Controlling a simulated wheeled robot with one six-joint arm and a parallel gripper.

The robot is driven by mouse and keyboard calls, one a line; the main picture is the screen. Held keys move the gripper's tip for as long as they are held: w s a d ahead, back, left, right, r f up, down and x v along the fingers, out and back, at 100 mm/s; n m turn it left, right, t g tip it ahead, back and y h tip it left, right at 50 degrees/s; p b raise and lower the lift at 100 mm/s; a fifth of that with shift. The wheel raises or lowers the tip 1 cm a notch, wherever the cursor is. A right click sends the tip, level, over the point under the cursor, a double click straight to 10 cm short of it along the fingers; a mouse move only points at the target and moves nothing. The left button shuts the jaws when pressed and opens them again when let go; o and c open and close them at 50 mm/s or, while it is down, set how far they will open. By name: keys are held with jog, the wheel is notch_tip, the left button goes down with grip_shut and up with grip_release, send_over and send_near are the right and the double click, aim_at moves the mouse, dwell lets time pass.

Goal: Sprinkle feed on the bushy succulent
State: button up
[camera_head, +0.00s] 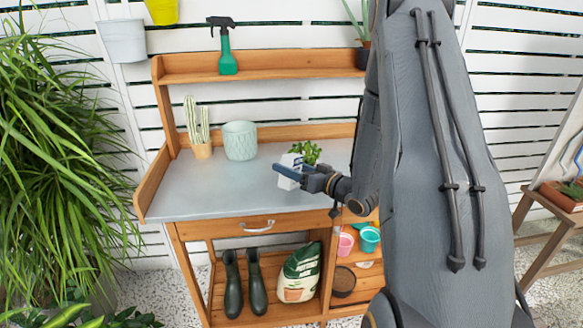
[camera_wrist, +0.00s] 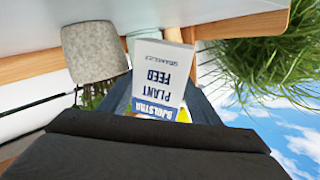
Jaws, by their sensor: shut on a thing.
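My gripper (camera_head: 290,174) is shut on a white plant feed box (camera_head: 288,161), held above the right part of the bench top. In the wrist view the box (camera_wrist: 162,72) sits between my fingers, and its blue and black lettering appears upside down, as does the whole scene. The bushy succulent (camera_head: 308,151) shows green leaves just behind and right of the box in the head view; its pot is mostly hidden there. A grey speckled pot (camera_wrist: 93,52) with dark growth stands left of the box in the wrist view, perhaps the succulent's.
The potting bench (camera_head: 225,196) has a clear front left area. A cactus (camera_head: 202,135) and an empty-looking pale green pot (camera_head: 240,141) stand at its back left. A green spray bottle (camera_head: 226,55) is on the upper shelf. Boots (camera_head: 257,280) and a soil bag (camera_head: 299,272) are below.

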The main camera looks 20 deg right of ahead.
aim_at(292, 156)
jog(key=shift+s+a+r+m+g+p, duration=0.1)
jog(key=shift+r+m+g+p, duration=0.15)
jog(key=shift+r+m+p, duration=0.4)
jog(key=shift+a+r+m+g+p, duration=0.1)
jog(key=shift+r+m+g+p, duration=0.15)
jog(key=shift+m+p, duration=0.7)
jog(key=shift+d+r+m+g+y+p, duration=0.1)
jog(key=shift+r+m+g+y+p, duration=0.4)
jog(key=shift+m+p, duration=0.6)
jog(key=shift+r+p, duration=0.25)
jog(key=shift+p, duration=0.2)
jog(key=shift+w+d+r+m+g+p, duration=0.3)
jog(key=shift+m+p, duration=0.35)
jog(key=shift+p, duration=0.55)
jog(key=shift+s+a+r+m+g+p, duration=0.1)
jog(key=shift+r+m+p, duration=0.45)
jog(key=shift+p, duration=0.6)
jog(key=shift+f, duration=0.2)
